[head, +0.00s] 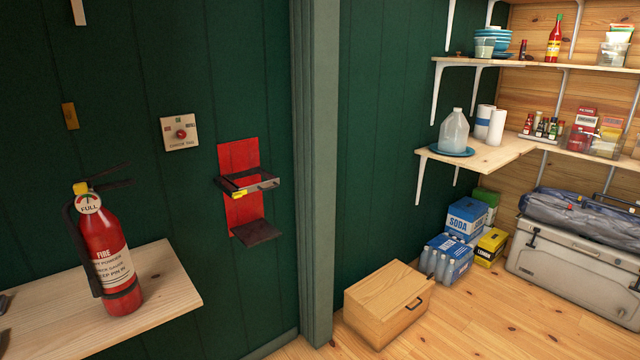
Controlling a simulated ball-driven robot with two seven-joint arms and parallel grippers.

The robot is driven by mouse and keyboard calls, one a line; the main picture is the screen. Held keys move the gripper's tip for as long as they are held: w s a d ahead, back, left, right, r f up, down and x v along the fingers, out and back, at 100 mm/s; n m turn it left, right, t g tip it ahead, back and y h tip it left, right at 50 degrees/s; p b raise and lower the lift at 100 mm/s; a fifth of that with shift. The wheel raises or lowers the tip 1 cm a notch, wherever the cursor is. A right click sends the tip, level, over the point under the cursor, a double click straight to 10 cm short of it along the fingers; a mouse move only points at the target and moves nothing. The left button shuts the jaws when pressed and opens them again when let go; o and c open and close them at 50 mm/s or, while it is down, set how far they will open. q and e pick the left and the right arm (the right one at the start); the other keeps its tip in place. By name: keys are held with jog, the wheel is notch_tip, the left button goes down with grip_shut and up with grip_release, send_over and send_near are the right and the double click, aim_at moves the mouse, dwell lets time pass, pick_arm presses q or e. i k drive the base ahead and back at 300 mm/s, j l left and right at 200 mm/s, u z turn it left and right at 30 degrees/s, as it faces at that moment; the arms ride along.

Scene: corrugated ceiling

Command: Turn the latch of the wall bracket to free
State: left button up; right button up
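The wall bracket (239,155) is a red plate on the dark green wall, with a dark ledge (256,231) at its foot. On the band's front are a small yellow tag (240,193) and a grey lever-like piece (268,184), which looks like the latch and lies roughly along the bar. Its exact turn is too small to tell. A red fire extinguisher (108,250) stands upright on the wooden shelf at left. Neither gripper can be made out.
The wooden shelf (165,290) juts out below left of the bracket. Dark shapes cut by the left edge are unclear. A switch plate (180,133) with a red knob is left of the bracket. A green post (316,170) and wooden box (385,300) are to its right.

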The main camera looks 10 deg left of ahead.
aim_at(239, 194)
jog(key=i+l+z, duration=0.25)
jog(key=i+z, duration=0.15)
jog(key=i, duration=0.25)
jog(key=i+z, duration=0.35)
jog(key=i, duration=0.3)
jog(key=i+l+u, duration=0.1)
jog(key=i+u, duration=0.3)
jog(key=i+l+u, duration=0.25)
jog(key=i+u, duration=0.15)
